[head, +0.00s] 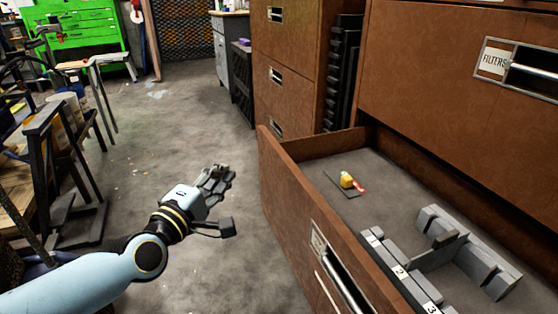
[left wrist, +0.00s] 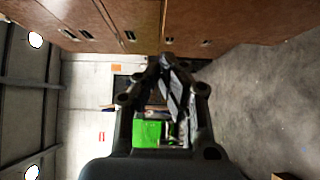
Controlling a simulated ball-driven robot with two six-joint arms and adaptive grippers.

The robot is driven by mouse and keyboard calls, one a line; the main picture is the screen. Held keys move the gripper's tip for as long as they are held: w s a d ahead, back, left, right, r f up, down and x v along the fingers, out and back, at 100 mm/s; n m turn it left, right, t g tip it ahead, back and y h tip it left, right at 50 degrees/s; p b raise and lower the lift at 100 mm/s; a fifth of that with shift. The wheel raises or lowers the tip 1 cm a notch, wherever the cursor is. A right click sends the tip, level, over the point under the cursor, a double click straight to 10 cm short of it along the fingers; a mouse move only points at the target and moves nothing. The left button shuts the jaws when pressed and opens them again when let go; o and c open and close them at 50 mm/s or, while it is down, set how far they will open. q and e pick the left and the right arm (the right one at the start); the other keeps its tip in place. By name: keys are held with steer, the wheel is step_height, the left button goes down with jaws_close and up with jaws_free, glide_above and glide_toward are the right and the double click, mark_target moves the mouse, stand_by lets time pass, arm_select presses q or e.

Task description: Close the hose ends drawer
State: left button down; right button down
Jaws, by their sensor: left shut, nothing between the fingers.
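The open brown drawer (head: 284,190) sticks out from the cabinet on the right of the head view, low down. Its front panel faces left and carries a label (head: 318,243), too small to read, and a metal handle (head: 344,278). Inside lie grey blocks numbered 2 and 3 (head: 402,271) and a small yellow and red item (head: 348,181). My left gripper (head: 217,178) is shut and empty, left of the drawer front and apart from it. Its fingers also show in the left wrist view (left wrist: 168,72). My right gripper is not in view.
A closed drawer labelled FILTERS (head: 494,62) is above the open one. More brown drawers (head: 285,65) stand behind. The grey floor (head: 190,120) left of the drawer is clear. A workbench (head: 30,205) stands at the left, a green tool chest (head: 75,28) at the back.

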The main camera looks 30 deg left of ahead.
arm_select(q)
steer(key=f, duration=0.1)
steer(key=b, duration=0.1)
glide_toward(269, 142)
steer(key=w+a, duration=0.3)
steer(key=shift+w+d, duration=1.05)
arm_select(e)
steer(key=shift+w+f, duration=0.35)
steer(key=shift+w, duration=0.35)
arm_select(q)
steer(key=shift+w+d, duration=0.1)
